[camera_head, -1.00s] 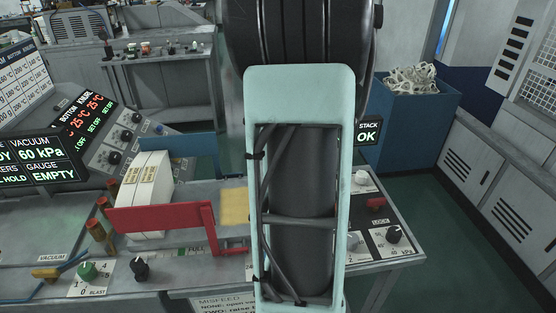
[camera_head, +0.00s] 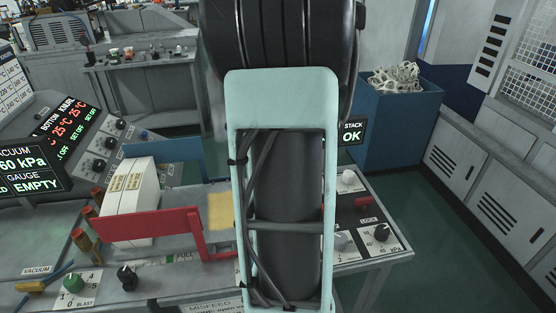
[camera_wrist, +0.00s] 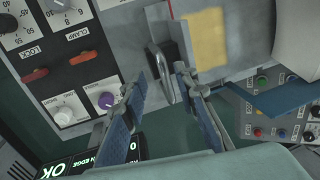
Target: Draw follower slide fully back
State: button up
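In the wrist view, a grey metal loop handle (camera_wrist: 158,66) stands out from a grey block beside a yellow pad (camera_wrist: 206,38); I take it as the follower slide's handle. My gripper (camera_wrist: 160,80) is open, with its two blue-padded fingers on either side of the handle's line. Whether they touch it, I cannot tell. In the head view, my arm hides the gripper and handle; the yellow pad (camera_head: 221,211) shows just left of the arm. A red bracket plate (camera_head: 150,226) stands in front of a stack of white blanks (camera_head: 131,191).
A control panel with knobs and a red switch (camera_head: 364,201) lies right of the arm, and the STACK OK display (camera_head: 352,131) stands behind it. A blue plate (camera_head: 165,149) is behind the blanks. A blue bin (camera_head: 402,124) stands at the back right. Green floor is open at the right.

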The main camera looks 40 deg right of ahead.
notch_tip(320, 180, up, 10)
jog(key=s+d, duration=0.1)
jog(key=shift+d+f, duration=0.2)
jog(key=shift+d, duration=0.1)
dwell(0.3)
